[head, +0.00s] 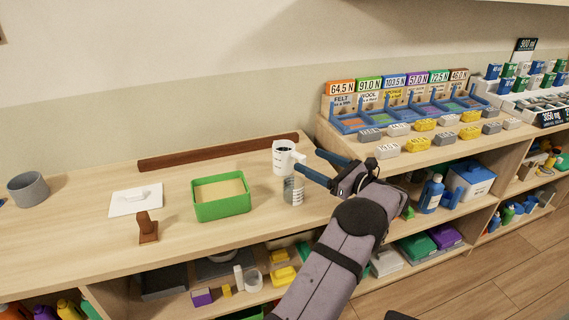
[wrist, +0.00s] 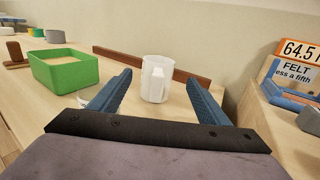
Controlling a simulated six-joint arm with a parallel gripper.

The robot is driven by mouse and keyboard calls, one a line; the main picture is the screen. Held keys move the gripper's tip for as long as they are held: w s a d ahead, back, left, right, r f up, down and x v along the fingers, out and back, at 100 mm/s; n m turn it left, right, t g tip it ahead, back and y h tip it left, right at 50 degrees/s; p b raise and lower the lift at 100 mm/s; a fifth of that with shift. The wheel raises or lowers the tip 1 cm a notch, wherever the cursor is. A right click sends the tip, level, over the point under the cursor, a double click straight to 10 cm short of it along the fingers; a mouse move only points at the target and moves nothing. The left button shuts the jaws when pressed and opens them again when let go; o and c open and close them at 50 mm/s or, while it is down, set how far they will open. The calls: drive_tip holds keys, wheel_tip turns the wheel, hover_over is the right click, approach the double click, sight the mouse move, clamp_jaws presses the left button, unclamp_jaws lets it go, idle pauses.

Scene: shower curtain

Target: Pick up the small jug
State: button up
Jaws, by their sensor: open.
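The small jug is a white cup-like vessel (head: 284,157) with a handle and dark marks on its side. It stands upright on the wooden counter (head: 95,240). In the wrist view the jug (wrist: 152,82) is straight ahead, its handle facing me, seen between my fingers. My gripper (head: 309,161) has its two blue fingers apart and pointing at the jug from the right in the head view. The gripper (wrist: 158,80) holds nothing. Whether a fingertip touches the jug I cannot tell.
A clear glass beaker (head: 293,191) stands close in front of the jug, near my lower finger. A green sand-filled box (head: 222,209) is to the left, with a brown stamp-like block (head: 148,228) beyond. A dark wooden strip (head: 215,152) lies behind.

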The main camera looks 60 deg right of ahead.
sight(301, 157)
drive_tip(key=shift+x, duration=3.45)
drive_tip(key=shift+a, duration=0.15)
clamp_jaws()
